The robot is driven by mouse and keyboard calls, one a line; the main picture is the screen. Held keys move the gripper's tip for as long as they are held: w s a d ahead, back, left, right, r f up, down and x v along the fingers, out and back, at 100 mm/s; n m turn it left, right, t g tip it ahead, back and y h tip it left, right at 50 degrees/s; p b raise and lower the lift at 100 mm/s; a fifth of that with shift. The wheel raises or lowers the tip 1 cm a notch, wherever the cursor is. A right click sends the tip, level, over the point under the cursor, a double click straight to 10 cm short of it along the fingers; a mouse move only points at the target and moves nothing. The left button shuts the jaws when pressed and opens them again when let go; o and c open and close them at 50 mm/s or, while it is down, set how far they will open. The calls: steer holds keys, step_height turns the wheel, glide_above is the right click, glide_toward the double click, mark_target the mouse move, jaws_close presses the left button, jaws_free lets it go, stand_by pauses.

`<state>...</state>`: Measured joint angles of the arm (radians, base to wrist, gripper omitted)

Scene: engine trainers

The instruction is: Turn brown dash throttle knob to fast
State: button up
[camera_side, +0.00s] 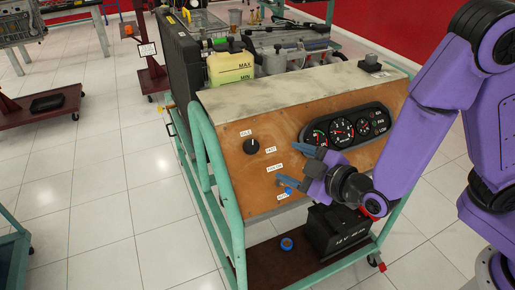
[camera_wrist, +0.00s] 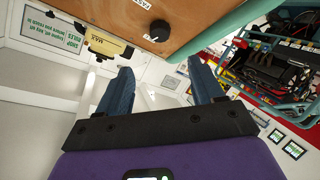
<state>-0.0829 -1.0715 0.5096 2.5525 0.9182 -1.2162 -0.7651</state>
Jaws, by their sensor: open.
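A round dark knob (camera_side: 251,146), looking black rather than brown, sits on the upper left of the wooden dash panel (camera_side: 262,182). A label reading IDLE (camera_side: 246,133) is above it, and one reading FAST (camera_side: 270,149) is to its right. Its pointer direction is too small to read surely. My gripper (camera_side: 300,167) is open and empty, to the right of and below the knob, apart from it. In the wrist view, the knob (camera_wrist: 160,30) shows beyond and between my open blue fingers (camera_wrist: 160,70), near the panel's edge.
A gauge cluster (camera_side: 348,127) is on the panel's right, beside my gripper. A green frame (camera_side: 225,200) carries the panel. A yellow-green reservoir (camera_side: 231,66) stands behind it. A battery (camera_side: 337,232) and blue ring (camera_side: 286,243) are below. Open floor lies left.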

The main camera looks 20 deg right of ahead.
mark_target(253, 147)
steer(key=x, duration=1.3)
steer(key=shift+f, duration=0.15)
steer(key=c, duration=1)
